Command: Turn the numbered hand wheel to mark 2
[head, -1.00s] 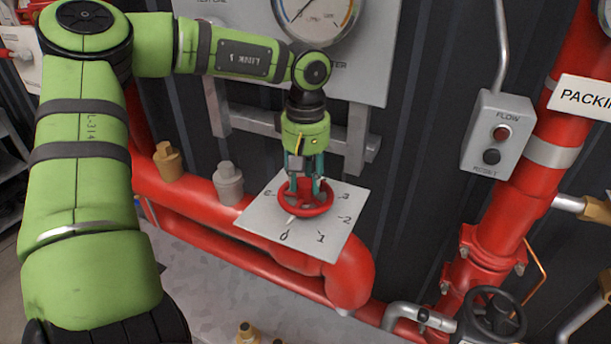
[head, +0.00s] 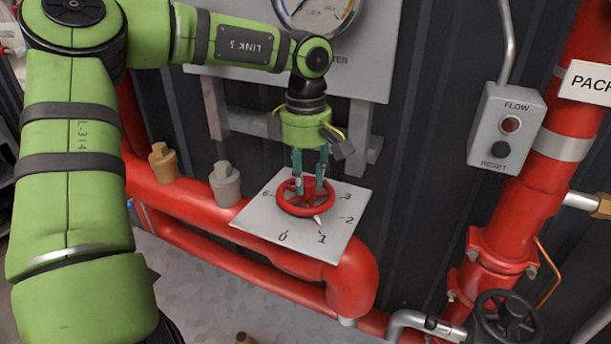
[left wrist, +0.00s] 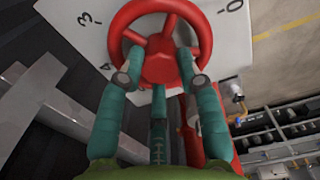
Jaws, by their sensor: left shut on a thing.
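The red hand wheel (head: 305,209) sits on a tilted light grey plate (head: 262,226) with numbers around it. Its pale pointer (head: 318,220) points at mark 1 (head: 321,238). Mark 2 (head: 349,219) lies further to the right and up, below mark 3. My left gripper (head: 311,184) reaches down onto the wheel from above, its teal fingers shut on it. In the left wrist view, the fingers (left wrist: 160,76) are at the red wheel (left wrist: 161,68), near its spokes and rim. The exact contact is partly hidden. My right gripper is not in view.
A red pipe (head: 355,280) runs beneath the plate. A grey FLOW/RESET box (head: 507,128) and a large red riser (head: 535,195) stand to the right. A gauge panel (head: 376,60) is behind my arm. A black hand wheel (head: 505,316) is lower right.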

